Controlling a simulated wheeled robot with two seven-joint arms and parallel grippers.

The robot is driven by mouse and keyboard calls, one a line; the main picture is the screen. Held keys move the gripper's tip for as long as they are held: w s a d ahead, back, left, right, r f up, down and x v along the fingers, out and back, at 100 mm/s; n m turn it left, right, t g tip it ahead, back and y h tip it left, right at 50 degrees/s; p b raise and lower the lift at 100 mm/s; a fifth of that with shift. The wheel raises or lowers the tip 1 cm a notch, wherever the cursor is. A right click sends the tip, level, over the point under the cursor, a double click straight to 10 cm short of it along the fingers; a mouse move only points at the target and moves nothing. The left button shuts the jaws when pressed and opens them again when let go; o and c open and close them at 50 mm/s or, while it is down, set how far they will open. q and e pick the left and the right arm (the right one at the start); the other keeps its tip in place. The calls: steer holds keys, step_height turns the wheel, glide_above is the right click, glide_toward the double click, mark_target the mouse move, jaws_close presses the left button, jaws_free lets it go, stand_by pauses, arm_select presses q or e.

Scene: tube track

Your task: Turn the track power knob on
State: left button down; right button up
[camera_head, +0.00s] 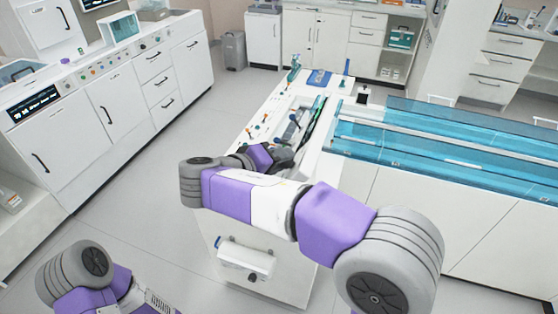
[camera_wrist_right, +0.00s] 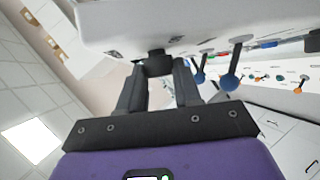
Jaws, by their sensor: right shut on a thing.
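The track power knob, a dark knob (camera_wrist_right: 157,64), stands out from a white panel (camera_wrist_right: 190,20) at the top of the right wrist view. My right gripper (camera_wrist_right: 160,76) is shut on it, with one dark finger on each side. In the head view my right gripper (camera_head: 283,157) is at the near end of the white control table (camera_head: 262,105), partly behind my own arm. The knob is hidden there, and I cannot tell its setting. Of my left arm only purple and grey links show at the lower left; its gripper is out of view.
Blue-tipped levers (camera_wrist_right: 231,80) hang from the panel close beside the right gripper. Small coloured controls stand on the control table. A long blue transparent track cover (camera_head: 450,140) runs off to the right. White cabinets (camera_head: 120,105) line the left; the floor between is clear.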

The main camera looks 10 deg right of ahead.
steer(key=o, duration=1)
steer(key=shift+o, duration=0.2)
steer(key=p+v, duration=0.1)
steer(key=v, duration=0.6)
steer(key=shift+s+a+p, duration=0.15)
steer(key=shift+a+p, duration=0.05)
steer(key=shift+p, duration=0.1)
